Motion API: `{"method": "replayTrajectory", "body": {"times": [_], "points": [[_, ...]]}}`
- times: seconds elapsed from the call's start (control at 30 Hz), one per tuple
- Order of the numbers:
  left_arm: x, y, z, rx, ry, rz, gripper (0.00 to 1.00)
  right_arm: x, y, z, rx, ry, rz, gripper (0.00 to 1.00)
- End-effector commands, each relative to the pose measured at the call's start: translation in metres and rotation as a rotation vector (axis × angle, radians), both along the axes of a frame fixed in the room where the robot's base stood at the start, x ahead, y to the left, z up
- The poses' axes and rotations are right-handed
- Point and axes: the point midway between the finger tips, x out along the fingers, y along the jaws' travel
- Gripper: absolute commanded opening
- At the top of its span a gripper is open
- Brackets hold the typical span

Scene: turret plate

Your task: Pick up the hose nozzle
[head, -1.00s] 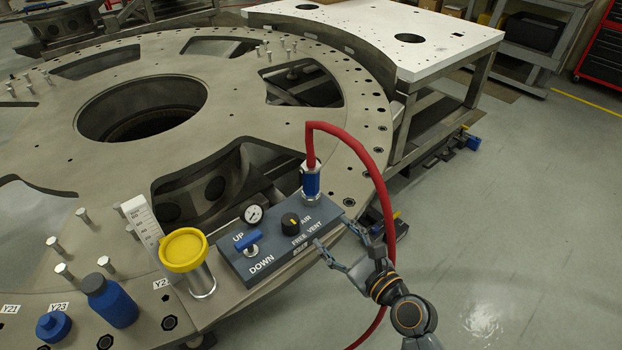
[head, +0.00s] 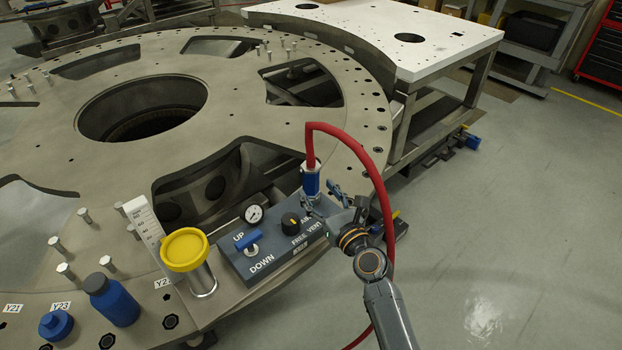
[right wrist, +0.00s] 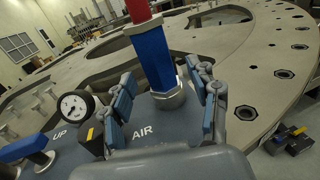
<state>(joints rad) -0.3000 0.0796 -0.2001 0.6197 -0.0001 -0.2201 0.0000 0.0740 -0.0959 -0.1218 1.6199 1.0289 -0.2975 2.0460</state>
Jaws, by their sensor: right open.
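The hose nozzle (head: 311,182) is a blue fitting with a metal collar at the end of a red hose (head: 377,185). It stands upright at the far right corner of the grey control box (head: 262,266). In the right wrist view the blue nozzle (right wrist: 152,57) rises from a metal fitting (right wrist: 169,97) beside the word AIR. My right gripper (head: 324,194) is open, close to the nozzle's lower part. In the right wrist view its fingers (right wrist: 165,100) stand on either side of the nozzle, with gaps visible. My left gripper is not in view.
The box carries a gauge (head: 253,214), a black knob (head: 291,222) and a blue lever (head: 249,239). A yellow-capped cylinder (head: 186,250) and a blue bottle (head: 111,300) stand left of it. The hose loops over and down behind my right arm.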

Motion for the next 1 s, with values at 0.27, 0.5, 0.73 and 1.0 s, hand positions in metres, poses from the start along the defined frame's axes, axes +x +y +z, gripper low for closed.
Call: {"method": "replayTrajectory", "body": {"times": [0.27,0.5,0.73,1.0], "points": [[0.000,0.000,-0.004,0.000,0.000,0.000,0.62,0.033,0.016,-0.006,-0.002,-0.001,0.001,0.60],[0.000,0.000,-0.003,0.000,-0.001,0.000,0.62,0.037,0.017,-0.006,-0.001,0.000,0.000,0.60],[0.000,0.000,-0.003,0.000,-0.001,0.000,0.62,0.037,0.017,-0.006,-0.001,0.000,0.000,0.27],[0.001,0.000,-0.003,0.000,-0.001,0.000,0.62,0.037,0.017,-0.005,0.000,-0.002,0.000,0.00]]}}
